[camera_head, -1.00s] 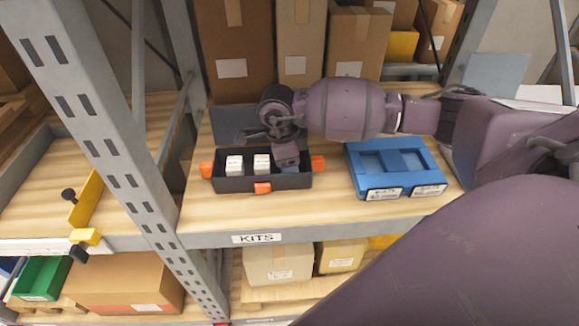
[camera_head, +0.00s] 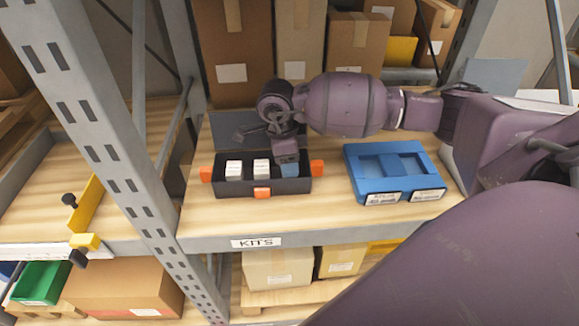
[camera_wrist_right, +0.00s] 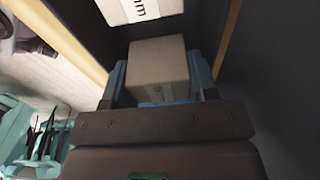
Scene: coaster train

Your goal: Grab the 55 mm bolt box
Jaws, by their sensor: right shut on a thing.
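My right gripper (camera_head: 289,168) reaches down into the right part of an open black case (camera_head: 213,185) with orange latches. In the right wrist view, its blue fingertips stand on both sides of a small pale box (camera_wrist_right: 158,70) and are shut on it. The print on this box is too small to read. In the head view the gripper hides it. Two white boxes (camera_head: 234,170) (camera_head: 261,168) stand in the case to the left of the gripper. One white box (camera_wrist_right: 140,8) at the top of the right wrist view shows "mm"; its number is cut off. My left gripper is not in view.
A blue tray (camera_head: 395,172) with recesses lies on the wooden shelf to the right of the case. Cardboard boxes (camera_head: 235,50) stand close behind. A grey metal upright (camera_head: 110,150) bounds the shelf on the left. Bare shelf lies between case and tray.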

